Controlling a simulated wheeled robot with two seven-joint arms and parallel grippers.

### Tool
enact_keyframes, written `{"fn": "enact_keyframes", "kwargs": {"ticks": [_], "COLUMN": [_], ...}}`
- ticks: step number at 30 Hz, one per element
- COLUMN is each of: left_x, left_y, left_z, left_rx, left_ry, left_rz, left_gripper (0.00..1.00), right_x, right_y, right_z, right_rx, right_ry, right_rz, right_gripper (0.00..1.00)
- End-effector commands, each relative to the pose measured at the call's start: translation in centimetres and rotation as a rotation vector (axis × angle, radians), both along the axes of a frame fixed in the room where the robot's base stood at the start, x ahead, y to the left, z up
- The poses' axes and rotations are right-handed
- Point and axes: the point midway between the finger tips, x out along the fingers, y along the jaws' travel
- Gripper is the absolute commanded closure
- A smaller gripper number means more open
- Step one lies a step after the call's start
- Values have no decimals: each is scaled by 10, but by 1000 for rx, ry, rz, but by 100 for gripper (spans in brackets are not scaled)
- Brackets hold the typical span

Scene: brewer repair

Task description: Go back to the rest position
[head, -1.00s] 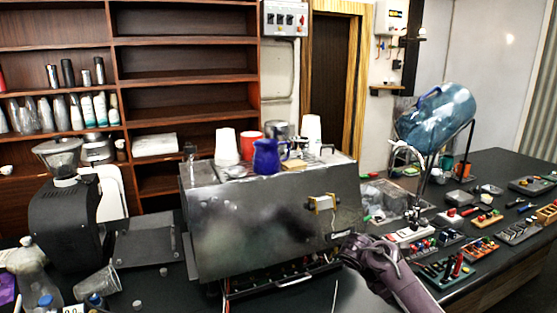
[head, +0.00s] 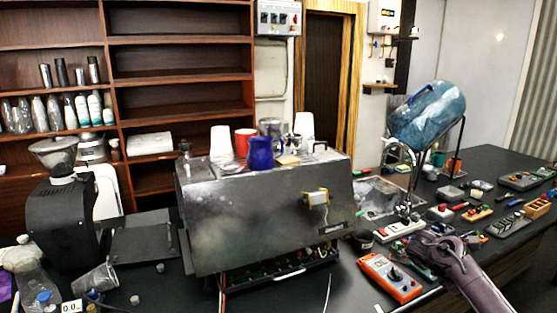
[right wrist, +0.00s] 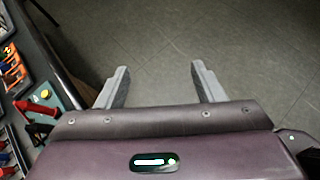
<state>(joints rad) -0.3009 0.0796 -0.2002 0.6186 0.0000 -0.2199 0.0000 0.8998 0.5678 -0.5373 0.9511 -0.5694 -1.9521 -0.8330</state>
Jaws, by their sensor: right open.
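My right gripper (right wrist: 160,85) is open and empty in the right wrist view, with its two grey fingers apart over the grey tiled floor (right wrist: 170,50). In the head view my right arm comes in from the lower right, and its purple wrist is above the right part of the counter; the fingers are hard to make out there. The steel brewer (head: 265,215) stands on the dark counter with its lower front open and wiring showing. My left gripper is not in view.
An orange multimeter (head: 390,278) lies on the counter (head: 345,290) between the brewer and my right arm. Trays of tools and parts, a power strip (head: 400,231) and a large blue water bottle (head: 428,115) are to the right. A black grinder (head: 62,220) stands at the left.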

Motion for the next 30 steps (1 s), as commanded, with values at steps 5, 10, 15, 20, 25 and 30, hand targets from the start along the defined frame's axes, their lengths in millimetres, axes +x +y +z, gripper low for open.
{"fn": "enact_keyframes", "kwargs": {"ticks": [5,10,15,20,25,30], "left_x": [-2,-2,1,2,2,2], "left_y": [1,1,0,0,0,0], "left_z": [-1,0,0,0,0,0], "left_rx": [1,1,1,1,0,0], "left_ry": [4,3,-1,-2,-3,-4], "left_rz": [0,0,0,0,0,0], "left_gripper": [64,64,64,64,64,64], "right_x": [-20,-50,-108,-188,-288,-373], "right_y": [-24,-32,-42,-57,-79,-100], "right_z": [-63,-161,-273,-366,-432,-461], "right_rx": [50,152,253,320,355,368], "right_ry": [-55,-165,-312,-476,-652,-789], "right_rz": [-44,-99,-199,-319,-435,-508], "right_gripper": [38,38,38,38,38,38]}}
